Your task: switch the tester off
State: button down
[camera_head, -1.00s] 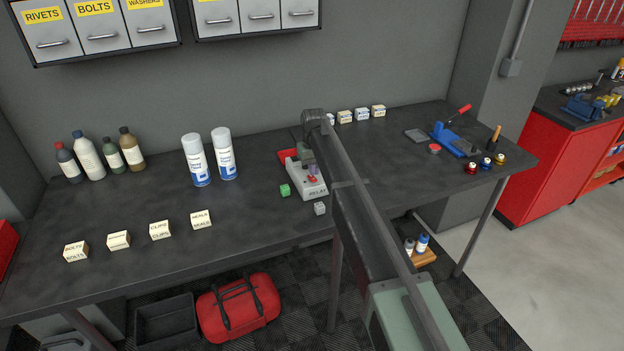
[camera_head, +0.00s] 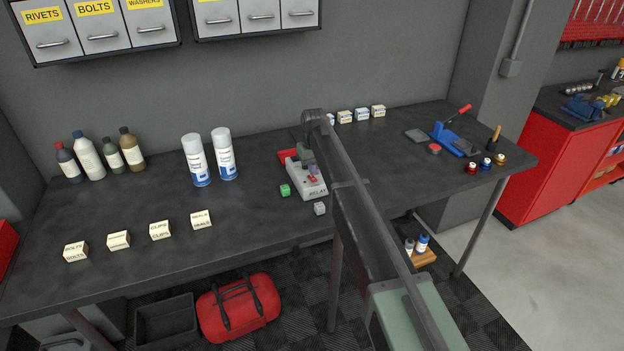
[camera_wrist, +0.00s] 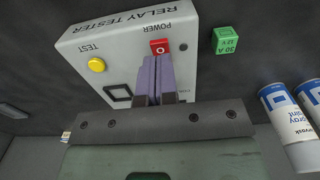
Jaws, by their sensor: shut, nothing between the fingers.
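The relay tester (camera_head: 309,190) is a pale box on the bench, lettered RELAY TESTER in the wrist view (camera_wrist: 120,42). Its red POWER rocker switch (camera_wrist: 160,47) shows a white O mark. A yellow TEST button (camera_wrist: 97,65) and a black-framed square (camera_wrist: 119,92) are on the same face. My gripper (camera_wrist: 157,62) is shut and empty, its purple fingers over the tester with the tips right at the edge of the red switch. They hide part of the switch; I cannot tell whether they touch it. In the head view my gripper (camera_head: 313,168) is above the tester.
A green 30 A block (camera_wrist: 227,40) and a grey block (camera_head: 320,208) lie beside the tester. Two spray cans (camera_head: 224,155) stand to the left. Small labelled boxes (camera_head: 201,220) line the bench front; the bench between is clear.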

aim_at(314, 179)
jog(key=shift+f+b, duration=1.3)
dwell(0.6)
notch_tip(314, 179, up, 7)
jog(key=p, duration=0.7)
jog(key=shift+r, duration=0.15)
